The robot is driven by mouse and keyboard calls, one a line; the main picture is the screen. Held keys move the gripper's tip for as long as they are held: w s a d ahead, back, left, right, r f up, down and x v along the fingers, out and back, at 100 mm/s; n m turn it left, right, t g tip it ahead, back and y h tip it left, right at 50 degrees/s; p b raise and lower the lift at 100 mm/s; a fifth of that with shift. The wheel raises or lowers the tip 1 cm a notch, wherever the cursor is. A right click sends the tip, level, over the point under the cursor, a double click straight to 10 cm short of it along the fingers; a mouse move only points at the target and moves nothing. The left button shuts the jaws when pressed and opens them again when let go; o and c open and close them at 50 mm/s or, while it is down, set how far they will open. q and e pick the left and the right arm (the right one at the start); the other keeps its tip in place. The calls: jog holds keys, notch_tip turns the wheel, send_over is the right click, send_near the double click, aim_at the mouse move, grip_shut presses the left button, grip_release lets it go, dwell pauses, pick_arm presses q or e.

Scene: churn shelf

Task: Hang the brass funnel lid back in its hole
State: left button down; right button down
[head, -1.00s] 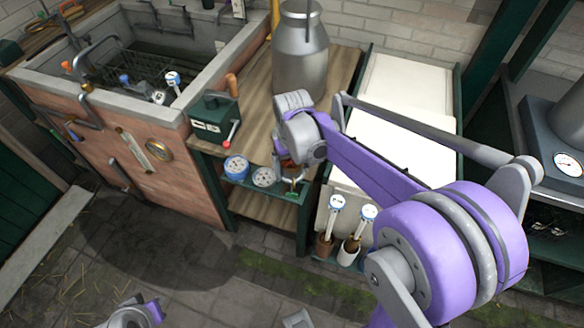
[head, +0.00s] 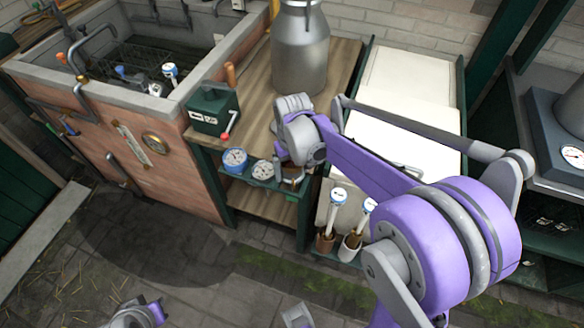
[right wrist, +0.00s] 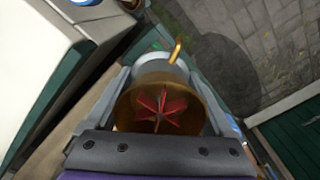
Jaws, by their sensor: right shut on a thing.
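My right gripper (head: 290,176) is at the front edge of the green rack (head: 268,186), beside two round lids. In the right wrist view its fingers are closed on the sides of the brass funnel lid (right wrist: 127,108), a round brass cup with red vanes inside and a small brass hook at its far side. In the head view the funnel lid is mostly hidden by the gripper, and its hole cannot be made out. A blue-rimmed lid (head: 235,160) and a grey-white lid (head: 263,170) sit in the rack. Part of my left arm (head: 135,315) shows at the bottom; its fingers are unclear.
A metal milk can (head: 300,55) stands on the wooden bench behind the gripper. A green box with a red-knobbed lever (head: 213,110) stands left of it. White-handled brushes (head: 336,215) stand in pots to the right. The brick sink is at left; the floor in front is clear.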

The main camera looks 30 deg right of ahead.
jog(key=shift+f+b, duration=1.1)
jog(key=shift+f, duration=0.7)
grip_release()
jog(key=shift+r+p, duration=3.05)
jog(key=shift+r, duration=1.5)
jog(key=s+a+r+t, duration=0.1)
jog(key=s+a+t, duration=0.1)
jog(key=s, duration=0.5)
jog(key=s+a+n+t+p, duration=0.1)
jog(key=s+a+t, duration=0.2)
jog(key=s, duration=0.5)
jog(key=shift+s+a+r, duration=0.2)
jog(key=shift+a+r, duration=0.15)
jog(key=shift+a, duration=0.5)
